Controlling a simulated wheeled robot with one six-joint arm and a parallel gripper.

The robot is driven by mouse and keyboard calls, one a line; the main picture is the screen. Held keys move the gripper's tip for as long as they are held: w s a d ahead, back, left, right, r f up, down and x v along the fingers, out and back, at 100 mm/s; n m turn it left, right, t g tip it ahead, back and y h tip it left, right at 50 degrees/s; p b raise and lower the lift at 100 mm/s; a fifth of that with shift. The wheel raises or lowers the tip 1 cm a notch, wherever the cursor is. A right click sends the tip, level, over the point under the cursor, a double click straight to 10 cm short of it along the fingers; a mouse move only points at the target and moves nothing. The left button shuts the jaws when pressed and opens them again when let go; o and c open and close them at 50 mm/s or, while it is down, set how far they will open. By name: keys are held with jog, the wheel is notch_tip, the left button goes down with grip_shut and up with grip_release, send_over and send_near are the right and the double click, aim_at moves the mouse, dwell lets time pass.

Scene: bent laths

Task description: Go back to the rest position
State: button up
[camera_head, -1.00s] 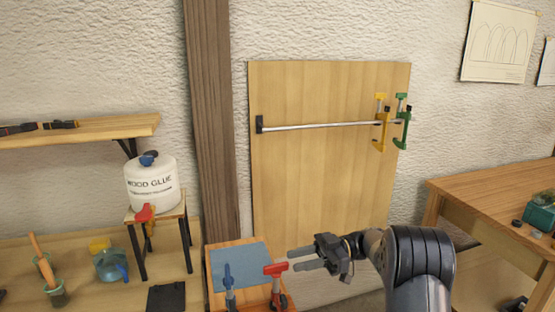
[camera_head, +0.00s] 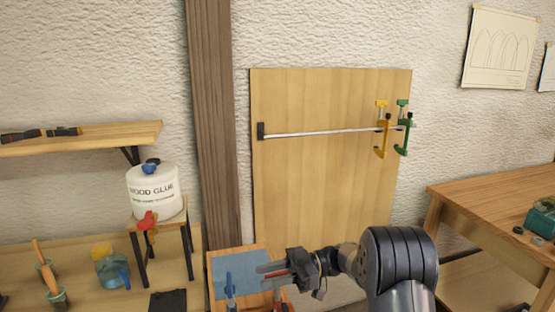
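My gripper (camera_head: 268,273) is in the lower middle of the head view, in front of the small wooden stand with a blue-grey sheet (camera_head: 236,268) on it. Its two fingers point left with a gap between them, and I see nothing held in it. A red clamp (camera_head: 277,293) is mostly hidden behind the gripper. A blue clamp (camera_head: 230,292) stands just left of the fingertips. My arm reaches in from the lower right.
A wooden board (camera_head: 310,190) with a metal rail carries a yellow clamp (camera_head: 382,132) and a green clamp (camera_head: 403,128). A glue jug (camera_head: 155,192) stands on a small stool at left. A wooden workbench (camera_head: 480,205) is at right.

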jog(key=p+v, duration=0.3)
jog(key=v, duration=0.8)
jog(key=b+x, duration=0.2)
jog(key=x, duration=0.9)
jog(key=shift+s+a+r+b, duration=0.1)
jog(key=shift+s+a+b, duration=0.05)
jog(key=shift+a+b, duration=0.15)
jog(key=shift+d+m+t+b, duration=0.2)
jog(key=shift+m+t+b, duration=0.2)
jog(key=shift+t, duration=0.2)
jog(key=shift+d+m+t+y, duration=0.1)
jog(key=shift+m+t+y, duration=0.25)
jog(key=shift+t, duration=0.25)
jog(key=shift+w+m+t+b, duration=0.2)
jog(key=shift+m+t, duration=0.35)
jog(key=shift+t, duration=0.25)
jog(key=shift+w+m+t+b, duration=0.2)
jog(key=shift+m+t, duration=0.3)
jog(key=shift+t, duration=0.3)
jog(key=shift+t, duration=0.3)
